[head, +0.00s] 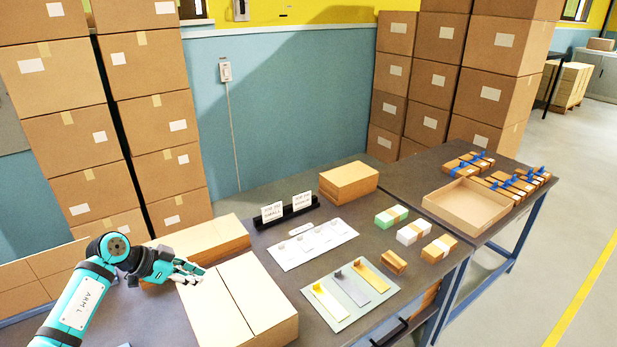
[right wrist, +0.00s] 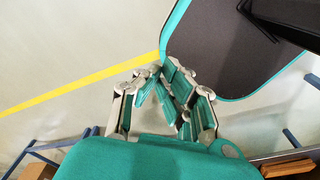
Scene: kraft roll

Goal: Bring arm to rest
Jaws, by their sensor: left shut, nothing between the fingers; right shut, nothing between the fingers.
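My left arm comes in from the left in the head view. The right arm is not in the head view.
Another carton (head: 205,240) lies behind the left gripper. A tray with coloured strips (head: 350,312), a white card panel (head: 315,247) and small packs (head: 412,233) lie on the table. An open shallow box (head: 470,225) stands at right. Tall carton stacks (head: 150,100) line the wall.

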